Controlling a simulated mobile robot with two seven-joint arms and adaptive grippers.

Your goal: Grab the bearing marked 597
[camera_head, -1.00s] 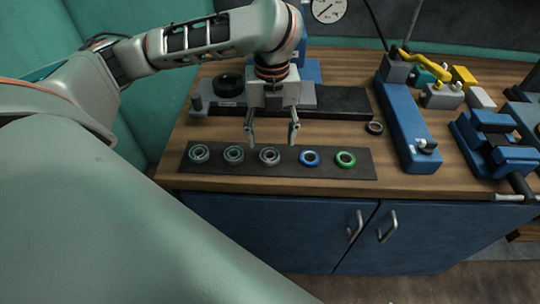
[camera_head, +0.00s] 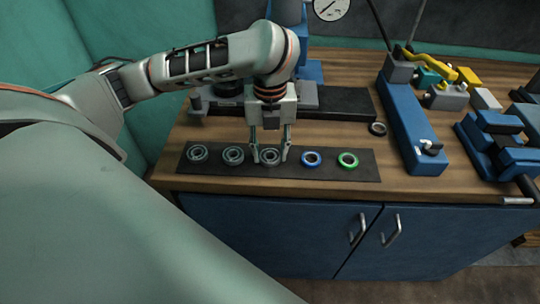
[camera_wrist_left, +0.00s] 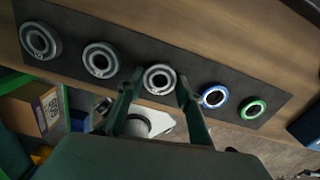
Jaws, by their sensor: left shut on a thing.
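Several bearings lie in a row on a dark mat (camera_head: 365,171) along the bench's front. Three are grey: the left one (camera_head: 198,153), the second one (camera_head: 233,155) and the middle one (camera_head: 270,156). A blue-ringed bearing (camera_head: 311,159) and a green-ringed bearing (camera_head: 347,160) lie to the right. No marking is readable, so I cannot tell which is 597. My left gripper (camera_head: 270,158) is down at the mat, its fingers on both sides of the middle grey bearing, shut on it. The left wrist view shows that bearing (camera_wrist_left: 159,79) between the fingertips. My right gripper is not in view.
Behind the mat is a dark plate (camera_head: 345,102) on the wooden bench. A loose dark ring (camera_head: 378,128) lies near a blue fixture (camera_head: 408,125) on the right. A blue vise (camera_head: 500,145) stands farther right. Blue cabinet doors (camera_head: 270,235) are below the bench edge.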

